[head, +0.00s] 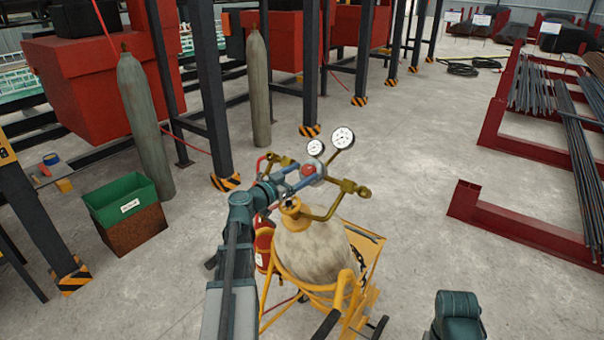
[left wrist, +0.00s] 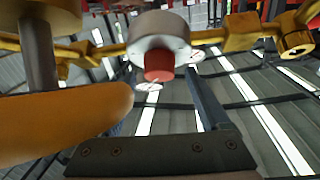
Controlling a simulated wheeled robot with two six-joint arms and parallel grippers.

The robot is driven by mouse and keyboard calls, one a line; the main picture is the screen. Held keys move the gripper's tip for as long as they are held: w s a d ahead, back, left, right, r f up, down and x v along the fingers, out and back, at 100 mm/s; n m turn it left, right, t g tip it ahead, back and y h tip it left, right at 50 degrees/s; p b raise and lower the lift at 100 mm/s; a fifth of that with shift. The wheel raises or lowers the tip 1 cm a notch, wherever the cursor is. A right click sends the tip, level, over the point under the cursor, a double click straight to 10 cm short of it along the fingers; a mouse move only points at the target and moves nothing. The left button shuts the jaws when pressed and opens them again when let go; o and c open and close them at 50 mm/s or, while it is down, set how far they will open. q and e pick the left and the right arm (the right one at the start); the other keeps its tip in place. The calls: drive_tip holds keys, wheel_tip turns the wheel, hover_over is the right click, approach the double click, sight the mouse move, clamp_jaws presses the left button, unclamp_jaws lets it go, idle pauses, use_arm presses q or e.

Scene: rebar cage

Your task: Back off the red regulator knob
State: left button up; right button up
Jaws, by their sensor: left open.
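The red regulator knob (head: 308,169) shows small in the head view, on the brass regulator (head: 349,187) above the grey cylinder (head: 312,248). In the left wrist view the red knob (left wrist: 158,66) sticks out of a round grey regulator body (left wrist: 155,35), with brass fittings on both sides. My left gripper (head: 291,178) reaches up to the regulator from the left, open, its fingers close around the knob's place. I see no finger closed on the knob. An orange rounded part (left wrist: 70,122) fills the lower left of the wrist view.
Two gauges (head: 342,138) stand above the regulator. The cylinder sits in a yellow cart (head: 371,270). A red extinguisher (head: 263,243) is beside it. A green bin (head: 119,199) is at left. Rebar racks (head: 520,226) stand at right, with bare floor between.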

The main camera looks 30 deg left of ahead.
use_arm(q)
drive_tip(key=shift+w+d, duration=0.1)
drive_tip(key=shift+w, duration=0.1)
clamp_jaws()
idle(0.4)
drive_tip(key=shift+n, duration=0.3)
